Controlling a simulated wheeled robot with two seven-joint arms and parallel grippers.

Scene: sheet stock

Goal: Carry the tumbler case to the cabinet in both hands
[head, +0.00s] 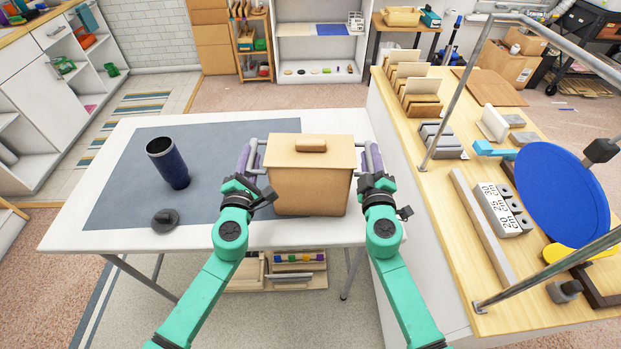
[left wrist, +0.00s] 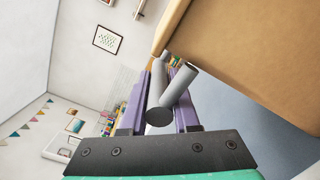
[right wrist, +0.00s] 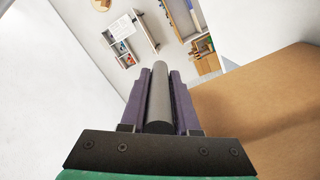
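The case is a tan box (head: 310,185) with a flat lid, a knob on top and grey bar handles on its sides. It is upright over the right part of the white table; I cannot tell whether it touches the top. My left gripper (head: 243,158) is at its left handle, and the left wrist view shows that grey handle (left wrist: 175,95) between the purple fingers. My right gripper (head: 375,158) is at the right handle, and the right wrist view shows the bar (right wrist: 158,95) close between the fingers. A dark blue tumbler (head: 168,165) stands left on the grey mat.
A dark round lid (head: 165,220) lies near the white table's (head: 75,232) front edge. A wooden-topped counter (head: 460,255) with metal rails and a blue disc (head: 562,195) adjoins on the right. White cabinets stand at left (head: 50,95) and back (head: 285,30). Floor is open behind the table.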

